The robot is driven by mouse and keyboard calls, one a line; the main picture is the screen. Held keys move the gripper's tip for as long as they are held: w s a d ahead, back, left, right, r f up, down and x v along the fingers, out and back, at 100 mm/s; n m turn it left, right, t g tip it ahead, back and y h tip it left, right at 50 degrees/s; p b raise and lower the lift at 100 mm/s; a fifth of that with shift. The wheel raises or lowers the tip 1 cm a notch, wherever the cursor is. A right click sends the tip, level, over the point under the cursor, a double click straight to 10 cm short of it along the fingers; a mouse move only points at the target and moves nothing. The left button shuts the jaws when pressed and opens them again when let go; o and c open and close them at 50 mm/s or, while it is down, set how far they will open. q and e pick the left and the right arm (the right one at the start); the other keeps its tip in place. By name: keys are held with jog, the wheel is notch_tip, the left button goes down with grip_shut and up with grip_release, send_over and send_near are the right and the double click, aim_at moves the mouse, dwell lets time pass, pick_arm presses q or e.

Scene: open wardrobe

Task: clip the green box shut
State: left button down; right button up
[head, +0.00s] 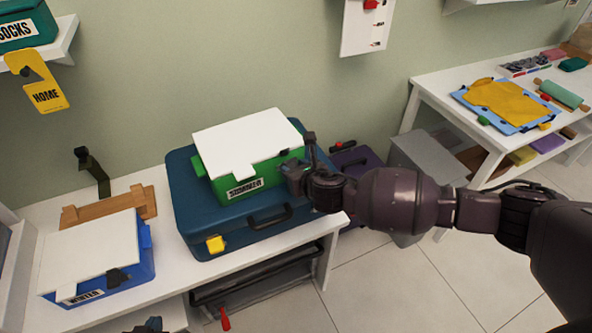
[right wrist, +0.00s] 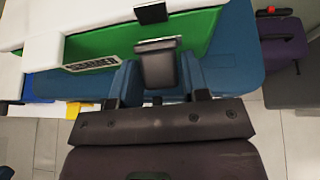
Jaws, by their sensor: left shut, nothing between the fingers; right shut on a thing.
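The green box (head: 225,186) has a white lid (head: 240,135) and a label, and sits on a blue suitcase. A small dark catch (head: 285,153) is at the lid's front right edge; it also shows in the right wrist view (right wrist: 152,13). My right gripper (head: 293,178) is at the box's front right. It is shut on a dark clip lever (right wrist: 158,65) in front of the green wall, below the catch and apart from it. My left gripper (head: 150,326) is shut and empty at the bottom edge, mostly cut off.
The blue suitcase (head: 200,225) lies on a white bench, with a handle and yellow tag in front. A blue box (head: 140,265) with a white lid stands at left beside a wooden piece (head: 110,206). A purple case (head: 360,165) and grey bin (head: 425,165) stand at right.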

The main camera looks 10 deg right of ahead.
aim_at(290, 160)
jog(key=r+g, duration=0.1)
jog(key=w+g+h, duration=0.1)
jog(key=g, duration=0.1)
jog(key=shift+w+a+r, duration=0.15)
jog(key=shift+a+r, duration=0.1)
jog(key=shift+r, duration=0.15)
jog(key=shift+w+a+r+g+h, duration=0.1)
jog(key=shift+w+r+g+h, duration=0.15)
jog(key=shift+g, duration=0.3)
jog(key=shift+w+a+g+h, duration=0.15)
jog(key=shift+g+h, duration=0.2)
jog(key=shift+g, duration=0.2)
jog(key=shift+d, duration=0.1)
jog(key=o, duration=0.8)
jog(key=v, duration=1)
jog(key=shift+s+r+b, duration=0.1)
jog(key=shift+r+b, duration=0.3)
